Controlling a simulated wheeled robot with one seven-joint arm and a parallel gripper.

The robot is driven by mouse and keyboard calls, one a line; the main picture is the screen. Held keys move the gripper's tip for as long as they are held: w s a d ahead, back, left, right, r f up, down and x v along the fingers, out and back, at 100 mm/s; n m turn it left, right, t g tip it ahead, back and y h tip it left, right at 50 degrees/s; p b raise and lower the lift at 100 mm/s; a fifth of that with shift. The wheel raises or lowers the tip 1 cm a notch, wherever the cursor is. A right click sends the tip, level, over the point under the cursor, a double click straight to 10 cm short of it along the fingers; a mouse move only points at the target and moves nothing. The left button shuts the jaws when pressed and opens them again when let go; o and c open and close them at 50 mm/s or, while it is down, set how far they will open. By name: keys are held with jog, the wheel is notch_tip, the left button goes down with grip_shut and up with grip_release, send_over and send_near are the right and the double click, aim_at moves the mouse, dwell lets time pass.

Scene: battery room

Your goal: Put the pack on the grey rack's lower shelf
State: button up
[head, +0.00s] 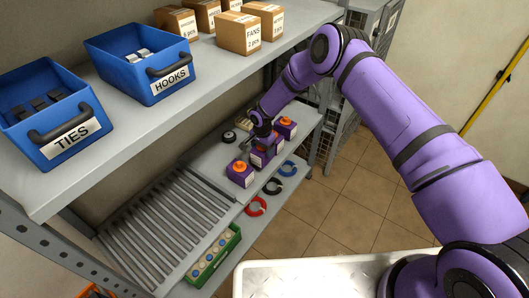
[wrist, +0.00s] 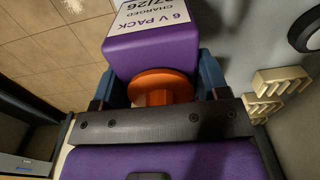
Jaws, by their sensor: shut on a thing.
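The grey rack's lower shelf (head: 208,212) lies below the upper shelf. My gripper (head: 265,140) is over the lower shelf, its blue fingers (wrist: 163,85) shut on the orange knob of a purple pack (wrist: 150,52). The pack's white label reads "6 V PACK CHARGED". I cannot tell whether the held pack touches the shelf.
Grey slats (head: 165,220) cover the lower shelf's left part. Blue bins (head: 140,60) and cardboard boxes (head: 238,33) stand on the upper shelf above. Tiled floor lies right.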

jog(key=shift+f, duration=1.9)
jog(key=o, duration=1.4)
jog(key=shift+f, duration=0.15)
jog(key=shift+r, duration=3.85)
